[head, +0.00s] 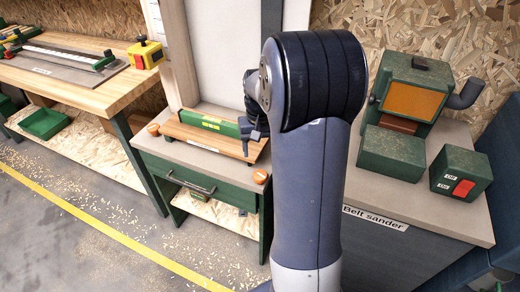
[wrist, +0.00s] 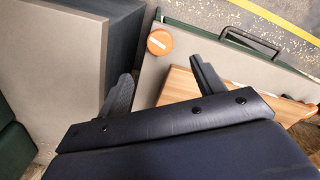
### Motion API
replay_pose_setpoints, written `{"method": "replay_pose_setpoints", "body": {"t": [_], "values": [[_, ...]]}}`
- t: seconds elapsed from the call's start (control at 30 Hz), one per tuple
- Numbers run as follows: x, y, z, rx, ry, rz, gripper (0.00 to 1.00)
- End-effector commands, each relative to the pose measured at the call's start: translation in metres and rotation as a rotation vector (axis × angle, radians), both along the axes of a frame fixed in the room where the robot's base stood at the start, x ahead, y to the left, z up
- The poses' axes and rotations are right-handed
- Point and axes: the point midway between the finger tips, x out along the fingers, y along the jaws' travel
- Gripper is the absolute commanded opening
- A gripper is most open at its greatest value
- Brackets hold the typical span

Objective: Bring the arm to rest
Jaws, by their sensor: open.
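My gripper (wrist: 160,88) shows in the wrist view with its two dark fingers spread wide apart and nothing between them. In the head view my gripper (head: 252,132) is partly hidden behind my arm's elbow and link. It hangs over the right end of a small green workbench, close to a wooden board. I cannot tell from these views how far it is above the board. My arm stands raised and bent in the middle of the head view.
The small bench carries a wooden board (head: 182,129) with a green bar (head: 212,123), and orange knobs (head: 261,177). At right is a belt sander (head: 411,92) with a red-switch box (head: 461,173). A long wooden bench (head: 75,92) stands left. The floor by the yellow line is clear except for shavings.

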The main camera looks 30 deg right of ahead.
Motion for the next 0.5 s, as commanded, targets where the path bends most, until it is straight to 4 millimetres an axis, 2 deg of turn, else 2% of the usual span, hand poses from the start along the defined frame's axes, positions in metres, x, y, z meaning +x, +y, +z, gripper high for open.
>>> {"method": "replay_pose_setpoints", "body": {"t": [0.27, 0.5], "values": [[0.000, 0.000, -0.011, 0.000, 0.001, 0.000, 0.64], [-0.001, 0.000, -0.053, 0.002, 0.005, 0.000, 0.64]]}}
